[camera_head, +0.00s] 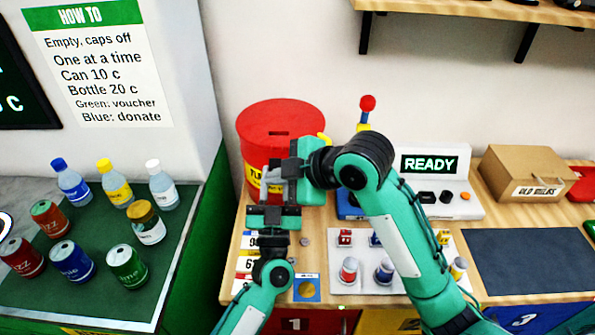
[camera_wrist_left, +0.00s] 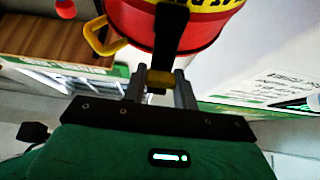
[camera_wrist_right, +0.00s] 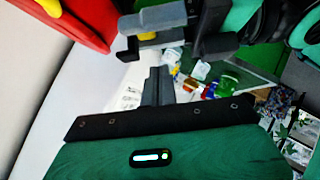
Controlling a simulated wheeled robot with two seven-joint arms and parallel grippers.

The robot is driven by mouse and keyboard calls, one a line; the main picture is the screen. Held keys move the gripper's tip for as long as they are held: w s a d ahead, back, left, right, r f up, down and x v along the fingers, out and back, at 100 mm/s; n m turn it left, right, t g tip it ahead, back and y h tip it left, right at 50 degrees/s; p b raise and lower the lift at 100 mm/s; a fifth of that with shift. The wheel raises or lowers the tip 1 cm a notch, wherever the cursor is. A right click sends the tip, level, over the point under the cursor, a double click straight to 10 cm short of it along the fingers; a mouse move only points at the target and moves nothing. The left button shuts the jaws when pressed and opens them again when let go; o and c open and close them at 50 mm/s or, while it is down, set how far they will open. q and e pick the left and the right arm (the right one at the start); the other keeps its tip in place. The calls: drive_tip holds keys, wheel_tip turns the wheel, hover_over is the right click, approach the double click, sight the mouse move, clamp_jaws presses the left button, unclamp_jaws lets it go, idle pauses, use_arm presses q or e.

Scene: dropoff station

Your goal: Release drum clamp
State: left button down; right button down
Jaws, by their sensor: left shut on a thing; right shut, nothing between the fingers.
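The red drum (camera_head: 282,118) stands upright at the back left of the wooden counter. It has a slot in its lid and a yellow label. My left gripper (camera_head: 271,190) is in front of the drum. In the left wrist view its fingers (camera_wrist_left: 160,92) are shut on a small yellow piece (camera_wrist_left: 160,78), at the lower end of a black strip (camera_wrist_left: 170,35) against the drum, seemingly the clamp. My right gripper (camera_head: 268,168) is shut and empty, close above the left one. In the right wrist view its fingers (camera_wrist_right: 158,85) are near the drum (camera_wrist_right: 75,20). The arms hide much of the drum's front.
A yellow handle (camera_head: 324,138) sticks out at the drum's side. A white board (camera_head: 345,288) with small red and blue parts lies in front. A READY panel (camera_head: 430,163), a cardboard box (camera_head: 530,170) and a dark mat (camera_head: 525,260) stand right. Bottles and cans fill the green left table (camera_head: 85,295).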

drive_tip(key=w+f, duration=0.2)
drive_tip(key=f, duration=0.1)
drive_tip(key=shift+w+d, duration=0.1)
drive_tip(key=shift+d, duration=0.05)
drive_tip(key=shift+f, duration=0.1)
